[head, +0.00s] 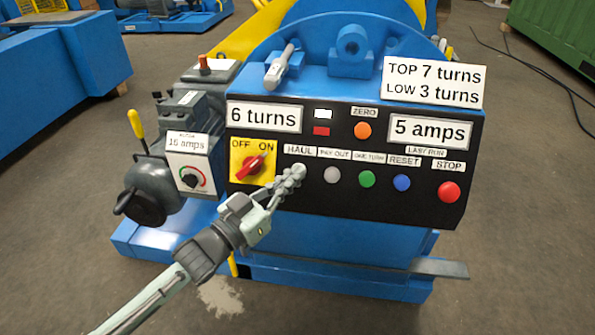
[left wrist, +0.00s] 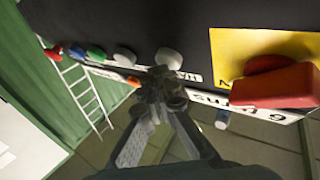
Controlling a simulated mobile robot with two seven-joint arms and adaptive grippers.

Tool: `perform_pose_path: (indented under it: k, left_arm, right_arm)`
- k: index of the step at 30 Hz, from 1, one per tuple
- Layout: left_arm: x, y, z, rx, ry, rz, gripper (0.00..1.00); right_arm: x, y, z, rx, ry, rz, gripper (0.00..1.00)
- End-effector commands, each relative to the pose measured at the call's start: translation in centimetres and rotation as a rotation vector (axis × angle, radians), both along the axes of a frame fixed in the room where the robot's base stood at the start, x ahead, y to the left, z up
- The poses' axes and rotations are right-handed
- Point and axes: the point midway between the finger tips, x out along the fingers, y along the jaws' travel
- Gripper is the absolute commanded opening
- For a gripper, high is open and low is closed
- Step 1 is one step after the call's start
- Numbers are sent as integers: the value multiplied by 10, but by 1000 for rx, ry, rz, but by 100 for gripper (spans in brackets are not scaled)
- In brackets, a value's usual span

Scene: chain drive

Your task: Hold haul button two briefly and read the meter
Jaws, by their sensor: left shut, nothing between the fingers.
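The black control panel (head: 300,205) stands on the blue machine. Its pale HAUL button (head: 299,169) is partly hidden by my left gripper (head: 290,180). That gripper is shut and empty, its tips at the button; I cannot tell whether they touch or press it. In the left wrist view the button (left wrist: 168,58) shows just beyond the closed fingertips (left wrist: 165,88). The left meter (head: 264,117) reads 6 turns. The right meter (head: 430,132) reads 5 amps, with a LAST RUN label below. A sign (head: 434,83) reads TOP 7 turns, LOW 3 turns. My right gripper is not in view.
The red OFF/ON switch (head: 251,166) is left of HAUL. Grey PAY OUT (head: 331,175), green (head: 367,179), blue (head: 402,182) and red STOP (head: 448,192) buttons run rightward. An orange ZERO button (head: 362,130) sits above.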

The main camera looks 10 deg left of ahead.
Motion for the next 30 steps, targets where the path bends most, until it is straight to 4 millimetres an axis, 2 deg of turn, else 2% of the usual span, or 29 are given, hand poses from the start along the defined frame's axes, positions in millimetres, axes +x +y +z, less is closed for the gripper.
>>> perform_pose_path:
  k: [18,30]
  left_arm:
    - [0,0,1,1,1,1,0]
    - [-17,1,9,0,1,1,0]
  right_arm:
    - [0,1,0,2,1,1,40]
    - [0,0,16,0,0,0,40]
